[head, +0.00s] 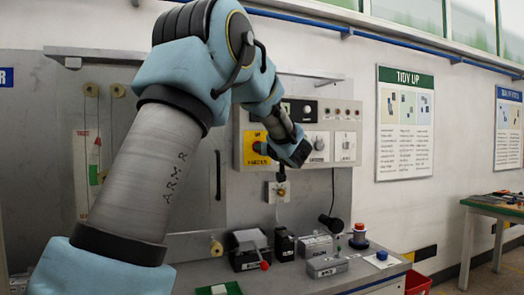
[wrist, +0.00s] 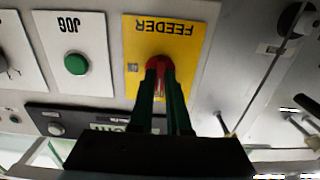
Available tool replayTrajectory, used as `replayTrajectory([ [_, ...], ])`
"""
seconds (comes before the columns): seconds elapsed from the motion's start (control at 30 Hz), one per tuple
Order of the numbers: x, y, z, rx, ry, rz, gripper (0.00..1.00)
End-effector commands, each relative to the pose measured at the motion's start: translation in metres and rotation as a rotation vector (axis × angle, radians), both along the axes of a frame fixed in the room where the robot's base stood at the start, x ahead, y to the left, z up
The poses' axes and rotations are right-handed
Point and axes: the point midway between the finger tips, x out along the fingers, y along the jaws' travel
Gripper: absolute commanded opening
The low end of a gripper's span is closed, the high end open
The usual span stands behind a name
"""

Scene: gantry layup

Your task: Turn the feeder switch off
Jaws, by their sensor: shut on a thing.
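The feeder switch has a red knob (wrist: 158,62) on a yellow plate marked FEEDER (wrist: 190,38), which appears upside down in the wrist view. My gripper (wrist: 158,68) has its green fingers closed on the red knob, and they cover most of it. In the head view the yellow plate (head: 251,159) is at the left of the control box, and my gripper (head: 262,148) reaches it from the right. The knob's exact angle is hard to read.
A green JOG button (wrist: 76,64) sits beside the feeder plate. The grey control box (head: 349,115) carries other knobs. Below, a bench (head: 300,285) holds black boxes, a grey box (head: 327,266) and a red-topped button (head: 359,235). A TIDY UP poster (head: 404,125) hangs right.

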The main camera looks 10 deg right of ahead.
Motion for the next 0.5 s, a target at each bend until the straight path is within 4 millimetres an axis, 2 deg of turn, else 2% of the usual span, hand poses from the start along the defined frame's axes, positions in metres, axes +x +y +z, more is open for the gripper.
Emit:
replayTrajectory([
  [0.47,-0.0003,-0.0001,-0.0014,-0.016,0.001,0.0,0.0],
  [0.5,-0.0003,-0.0001,-0.0014,-0.016,0.001,0.0,0.16],
])
